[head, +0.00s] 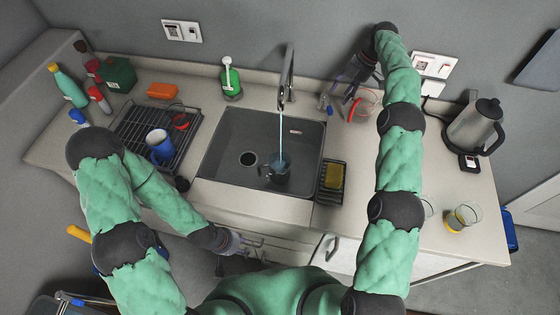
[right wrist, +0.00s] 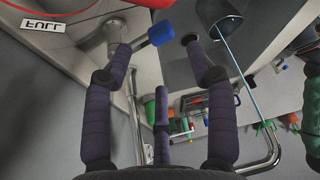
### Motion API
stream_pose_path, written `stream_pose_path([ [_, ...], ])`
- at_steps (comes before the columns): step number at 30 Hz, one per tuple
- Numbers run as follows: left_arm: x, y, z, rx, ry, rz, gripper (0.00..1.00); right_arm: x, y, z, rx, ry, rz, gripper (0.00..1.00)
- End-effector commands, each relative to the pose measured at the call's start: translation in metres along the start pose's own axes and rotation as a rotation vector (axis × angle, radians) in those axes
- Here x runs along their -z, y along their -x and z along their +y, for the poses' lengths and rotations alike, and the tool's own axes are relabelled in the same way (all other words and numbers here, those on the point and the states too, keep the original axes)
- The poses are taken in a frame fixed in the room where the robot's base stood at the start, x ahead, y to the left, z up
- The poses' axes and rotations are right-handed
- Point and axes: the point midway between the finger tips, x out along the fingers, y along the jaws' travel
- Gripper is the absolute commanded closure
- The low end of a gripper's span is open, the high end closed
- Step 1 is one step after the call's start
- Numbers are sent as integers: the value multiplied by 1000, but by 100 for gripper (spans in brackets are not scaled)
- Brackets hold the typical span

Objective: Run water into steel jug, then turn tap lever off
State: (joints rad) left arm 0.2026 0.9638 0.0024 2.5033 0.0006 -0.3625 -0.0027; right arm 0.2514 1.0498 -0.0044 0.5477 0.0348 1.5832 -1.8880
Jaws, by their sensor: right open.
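The steel jug (head: 280,177) stands in the sink under the tap spout (head: 288,75). A thin stream of water runs from the spout into it. The tap lever (head: 326,106), with a blue tip, is on the counter right of the spout. In the right wrist view the blue tip (right wrist: 160,33) shows between the spread fingertips of my right gripper (right wrist: 156,45), with no clear contact. My right gripper (head: 347,92) is open behind the sink's right corner. My left gripper (head: 232,241) is low before the counter front; its finger opening is unclear.
The sink (head: 222,140) has a drying rack (head: 135,135) with a blue mug (head: 159,146) on its left. A yellow sponge (head: 334,175) lies in a holder on its right. A kettle (head: 475,125) is further right.

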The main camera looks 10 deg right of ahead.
Motion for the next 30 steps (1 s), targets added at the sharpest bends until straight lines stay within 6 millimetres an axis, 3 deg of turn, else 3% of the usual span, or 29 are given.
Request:
stream_pose_path([
  [13,0,4,1,0,0,0,60,0,2,0,0,-2,0,43],
  [24,-2,59,21,0,0,1,60,4,33,-2,-11,-33,0,43],
  [30,-2,65,23,0,0,0,60,3,29,-3,-12,-40,0,43],
])
